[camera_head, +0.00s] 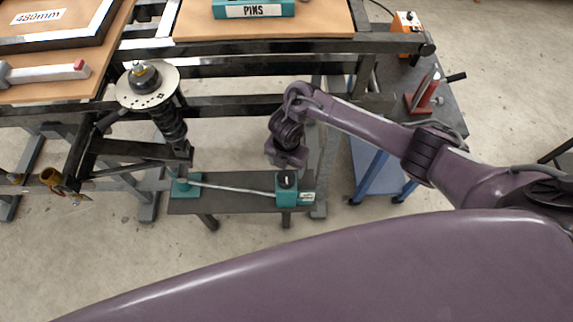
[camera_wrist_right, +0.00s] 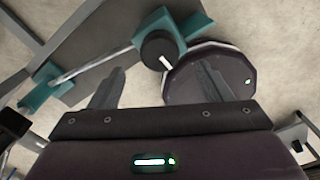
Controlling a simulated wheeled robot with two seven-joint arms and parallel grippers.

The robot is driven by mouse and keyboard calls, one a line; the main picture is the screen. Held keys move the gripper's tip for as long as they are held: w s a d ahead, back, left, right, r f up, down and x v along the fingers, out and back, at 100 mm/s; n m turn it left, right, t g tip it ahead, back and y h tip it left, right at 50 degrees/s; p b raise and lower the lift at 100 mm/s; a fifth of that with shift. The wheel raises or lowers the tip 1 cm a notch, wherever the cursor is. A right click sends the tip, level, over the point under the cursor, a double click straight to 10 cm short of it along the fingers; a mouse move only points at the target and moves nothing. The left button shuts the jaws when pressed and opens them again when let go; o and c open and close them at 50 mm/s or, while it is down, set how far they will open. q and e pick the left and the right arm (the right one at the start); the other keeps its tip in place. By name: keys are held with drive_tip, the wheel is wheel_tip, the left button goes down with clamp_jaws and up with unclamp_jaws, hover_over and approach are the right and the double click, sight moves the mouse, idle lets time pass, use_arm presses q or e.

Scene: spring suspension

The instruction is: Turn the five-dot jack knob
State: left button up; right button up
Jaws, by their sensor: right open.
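The jack has a black round knob (camera_head: 287,179) with a white pointer mark, on a teal block (camera_head: 289,196) at the right end of a low dark bench. No dots can be read. In the right wrist view the knob (camera_wrist_right: 157,47) lies beyond and between the two fingers, with its white mark toward the gripper. My right gripper (camera_head: 287,162) is open and empty, just behind the knob in the head view and apart from it. Its spread fingers show in the wrist view (camera_wrist_right: 160,78). My left gripper is not in view.
A metal rod (camera_head: 235,188) joins the teal block to a teal bracket (camera_head: 184,186) on the bench (camera_head: 235,206). A black spring strut (camera_head: 170,122) with a round plate stands left. A blue-legged stand (camera_head: 372,172) is right.

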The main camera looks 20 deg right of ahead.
drive_tip(key=w+a+m+t, duration=0.1)
drive_tip(key=w+a+m, duration=0.1)
drive_tip(key=a+m, duration=0.3)
drive_tip(key=m+g, duration=0.1)
drive_tip(key=m, duration=3)
hover_over(286, 176)
drive_tip(key=shift+s+f, duration=0.15)
drive_tip(key=shift+f, duration=0.2)
wheel_tip(286, 176, down, 7)
drive_tip(key=shift+f+b, duration=0.1)
drive_tip(key=shift+b, duration=0.3)
